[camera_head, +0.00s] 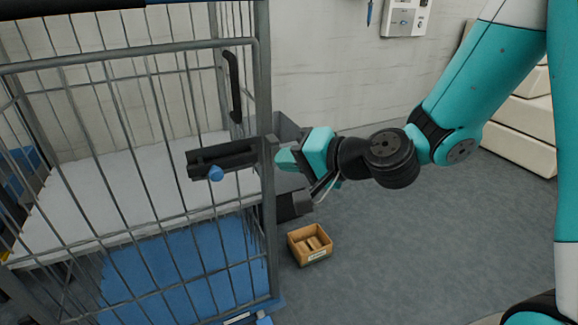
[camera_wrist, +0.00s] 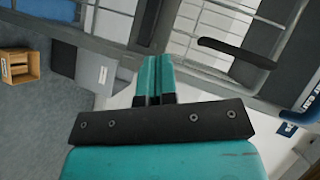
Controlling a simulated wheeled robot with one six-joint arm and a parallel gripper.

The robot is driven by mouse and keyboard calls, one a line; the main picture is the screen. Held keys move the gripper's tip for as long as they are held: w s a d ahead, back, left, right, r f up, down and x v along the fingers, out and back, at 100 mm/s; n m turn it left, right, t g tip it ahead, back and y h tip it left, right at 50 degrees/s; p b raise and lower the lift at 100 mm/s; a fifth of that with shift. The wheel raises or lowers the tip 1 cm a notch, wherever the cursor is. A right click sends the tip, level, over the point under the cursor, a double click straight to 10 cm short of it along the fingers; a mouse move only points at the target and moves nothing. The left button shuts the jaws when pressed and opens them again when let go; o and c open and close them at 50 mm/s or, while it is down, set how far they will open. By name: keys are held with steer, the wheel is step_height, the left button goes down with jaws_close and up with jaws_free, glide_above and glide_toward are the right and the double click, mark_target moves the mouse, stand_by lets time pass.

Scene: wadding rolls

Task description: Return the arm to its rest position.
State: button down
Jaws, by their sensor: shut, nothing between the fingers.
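My arm reaches in from the right in the head view, teal with black joints. My gripper (camera_head: 284,157) is at the right post of a grey wire cage trolley (camera_head: 264,110), close to its latch bar. In the wrist view the two teal fingers of my gripper (camera_wrist: 154,65) lie side by side, closed and empty, pointing toward the cage frame. I cannot tell whether the fingertips touch the cage.
A small wooden box (camera_head: 310,245) stands on the floor right of the cage. A black handle (camera_head: 234,88) is on the cage. White stacked blocks (camera_head: 518,130) are at the far right. The grey floor (camera_head: 420,240) below my arm is clear.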

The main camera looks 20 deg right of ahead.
stand_by(0.3)
steer(key=s+a+r+n+g, duration=0.1)
steer(key=s+a+n+g, duration=0.3)
steer(key=s+n+g, duration=0.5)
steer(key=s+d+r+n+g+h, duration=0.1)
steer(key=s+d+n+h, duration=0.15)
steer(key=s, duration=0.35)
steer(key=s+d+r+n+g+h, duration=0.1)
steer(key=s+d+n+h, duration=0.15)
steer(key=s, duration=0.45)
step_height(320, 180, up, 17)
steer(key=m+p, duration=0.1)
steer(key=p, duration=1.7)
steer(key=shift+w+d+r, duration=0.15)
steer(key=shift+w+r, duration=0.05)
steer(key=shift+w, duration=0.05)
